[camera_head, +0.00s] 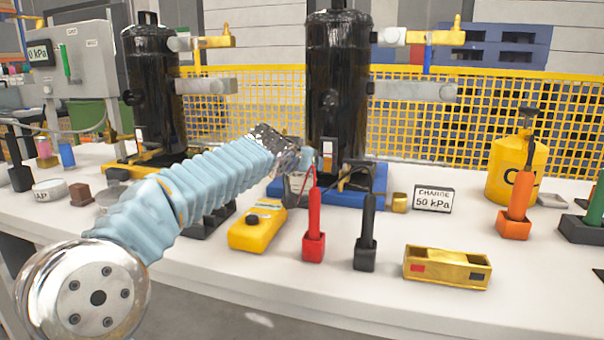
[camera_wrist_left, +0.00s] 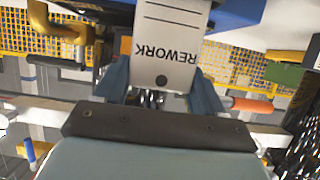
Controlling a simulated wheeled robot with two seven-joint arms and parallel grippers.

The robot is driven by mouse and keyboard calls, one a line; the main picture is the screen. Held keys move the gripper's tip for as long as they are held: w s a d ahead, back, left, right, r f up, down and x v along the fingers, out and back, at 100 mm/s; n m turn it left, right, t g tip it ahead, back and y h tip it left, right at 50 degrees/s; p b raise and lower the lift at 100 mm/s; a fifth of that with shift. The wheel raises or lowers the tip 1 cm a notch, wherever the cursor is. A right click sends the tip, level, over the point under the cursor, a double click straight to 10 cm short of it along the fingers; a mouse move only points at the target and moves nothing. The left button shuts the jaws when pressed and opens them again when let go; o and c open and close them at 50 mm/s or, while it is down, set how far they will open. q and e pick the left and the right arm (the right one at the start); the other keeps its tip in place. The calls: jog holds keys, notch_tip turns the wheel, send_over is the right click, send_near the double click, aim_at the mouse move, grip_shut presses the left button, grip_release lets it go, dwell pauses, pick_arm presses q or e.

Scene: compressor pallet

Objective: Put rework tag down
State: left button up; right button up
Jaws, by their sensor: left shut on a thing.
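The rework tag (camera_wrist_left: 172,48) is a white card with black lines, a dark hole and the word REWORK, which reads upside down in the left wrist view. My left gripper (camera_wrist_left: 160,82) is shut on the tag's end by the hole, with a blue finger at each side. In the head view my left gripper (camera_head: 306,157) is in front of the right black compressor (camera_head: 337,75), above its blue base (camera_head: 376,197). The tag is mostly hidden there behind my arm and cannot be made out clearly. My right gripper is in neither view.
Close by on the white table stand a yellow meter (camera_head: 257,228), a red probe in its holder (camera_head: 313,240), a black one (camera_head: 366,240) and a brass block (camera_head: 447,267). A CHARGE 50 kPa sign (camera_head: 433,199) stands right of the base. The table's front right is clear.

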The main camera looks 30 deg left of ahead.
pick_arm(q)
notch_tip(320, 180, down, 2)
jog(key=shift+s, duration=0.1)
jog(key=shift+f, duration=0.1)
jog(key=o, duration=1.1)
jog(key=shift+r, duration=0.25)
jog(key=v, duration=1.2)
jog(key=shift+f, duration=0.2)
